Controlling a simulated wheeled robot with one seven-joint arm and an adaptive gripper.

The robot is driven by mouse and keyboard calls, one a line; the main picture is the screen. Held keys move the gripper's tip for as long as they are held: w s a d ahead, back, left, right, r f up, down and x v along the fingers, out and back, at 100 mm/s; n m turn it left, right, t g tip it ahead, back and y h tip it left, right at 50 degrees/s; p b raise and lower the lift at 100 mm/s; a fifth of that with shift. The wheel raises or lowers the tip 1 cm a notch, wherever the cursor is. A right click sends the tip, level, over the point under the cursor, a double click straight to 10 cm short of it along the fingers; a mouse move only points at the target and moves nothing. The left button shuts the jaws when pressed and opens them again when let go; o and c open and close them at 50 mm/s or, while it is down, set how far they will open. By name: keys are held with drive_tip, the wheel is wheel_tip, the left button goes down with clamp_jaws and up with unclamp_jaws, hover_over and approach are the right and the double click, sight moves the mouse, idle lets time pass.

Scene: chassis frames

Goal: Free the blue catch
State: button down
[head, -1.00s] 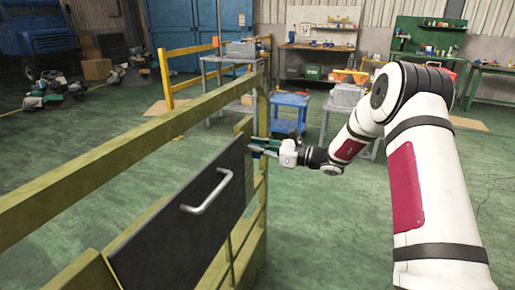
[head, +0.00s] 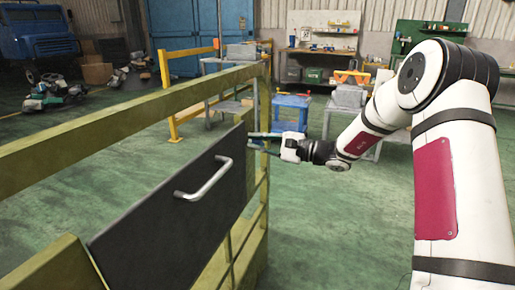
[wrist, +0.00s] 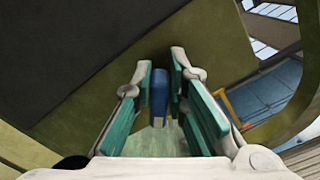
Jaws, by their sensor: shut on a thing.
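The blue catch (wrist: 159,96) shows in the wrist view as a narrow upright blue piece between my fingertips. My gripper (wrist: 160,80) has its green-padded fingers closed in on the catch from both sides. In the head view my gripper (head: 262,142) reaches from the right to the far end of a dark gate panel (head: 170,220). The catch cannot be made out there. The panel carries a pale bar handle (head: 204,181) on its near face, well apart from my gripper.
An olive-yellow rail frame (head: 130,122) runs along the left and surrounds the panel. Behind stand a blue cart (head: 291,101), a grey table (head: 232,68) and a yellow barrier (head: 175,95). The green floor (head: 330,235) is open at centre right.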

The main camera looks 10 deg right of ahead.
drive_tip(key=n+b, duration=0.1)
drive_tip(key=b, duration=0.1)
drive_tip(key=f+n+b, duration=0.1)
drive_tip(key=n, duration=0.1)
drive_tip(key=n+b, duration=0.1)
drive_tip(key=b, duration=0.1)
drive_tip(key=shift+s+a+f+b, duration=0.15)
drive_tip(key=shift+s+f+b, duration=0.05)
drive_tip(key=shift+f+b, duration=0.15)
drive_tip(key=n+b, duration=0.3)
drive_tip(key=b, duration=0.1)
drive_tip(key=c, duration=1.6)
unclamp_jaws()
drive_tip(key=shift+r, duration=0.1)
